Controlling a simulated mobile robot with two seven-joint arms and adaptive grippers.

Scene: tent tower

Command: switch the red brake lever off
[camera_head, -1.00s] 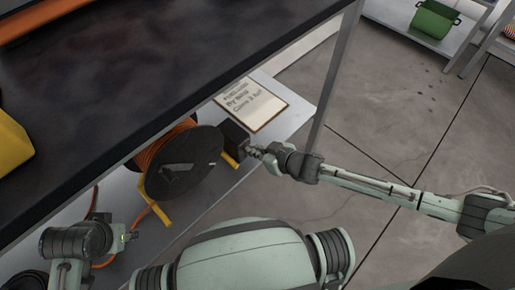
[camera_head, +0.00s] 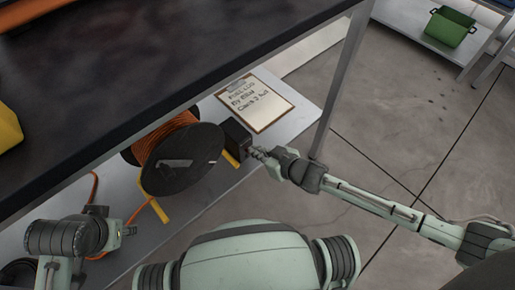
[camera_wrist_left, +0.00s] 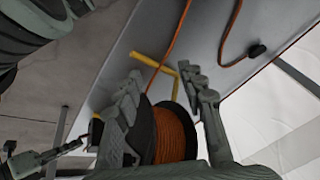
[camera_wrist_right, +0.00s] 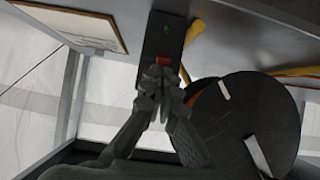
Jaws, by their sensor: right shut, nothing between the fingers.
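The red brake lever (camera_wrist_right: 163,60) shows as a small red patch on a dark box (camera_wrist_right: 166,32) with a green mark, in the right wrist view. My right gripper (camera_wrist_right: 160,78) is shut and empty, its fingertips at the red patch and covering much of the lever. Whether they touch it I cannot tell. In the head view the dark box (camera_head: 236,138) sits beside the cable reel, with my right gripper (camera_head: 258,153) close to its right side; the lever itself is hidden there. My left gripper (camera_wrist_left: 163,80) is open, its fingers spread in front of the reel.
The reel of orange cable (camera_head: 182,160) has yellow supports and stands on a grey shelf (camera_head: 290,118) under the dark tabletop (camera_head: 130,75). A clipboard (camera_head: 257,103) lies behind the box. A table leg (camera_head: 338,85) rises near my right gripper. A green pot (camera_head: 449,27) stands far right.

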